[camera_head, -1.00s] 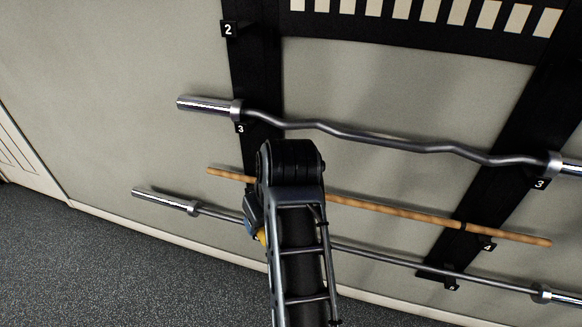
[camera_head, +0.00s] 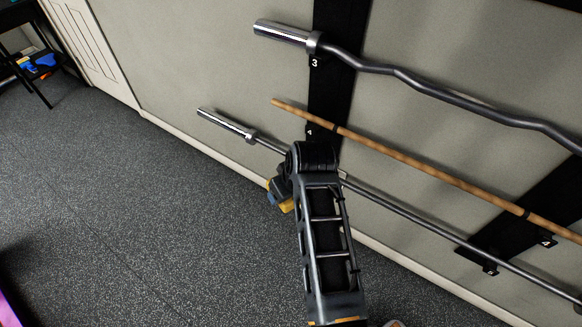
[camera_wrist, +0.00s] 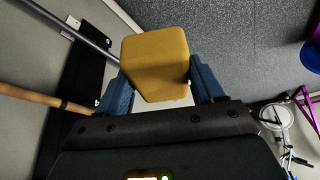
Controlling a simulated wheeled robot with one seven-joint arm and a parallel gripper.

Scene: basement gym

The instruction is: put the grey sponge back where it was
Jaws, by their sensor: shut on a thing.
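My gripper (camera_wrist: 160,88) has two blue fingers, shut on a mustard-yellow block (camera_wrist: 156,58) with slightly rounded edges. In the head view the gripper (camera_head: 279,191) is mostly behind my arm, and a bit of the yellow block (camera_head: 287,206) shows below it. The block is held in the air near the wall rack, with dark floor behind it. I see no grey sponge in either view; the held block looks yellow.
A curved bar (camera_head: 440,92), a wooden stick (camera_head: 420,172) and a straight bar (camera_head: 400,212) hang on the wall at right. Speckled floor (camera_head: 130,200) lies open at left. A dark table (camera_head: 28,50) with blue items stands far left, beside a white door (camera_head: 95,45).

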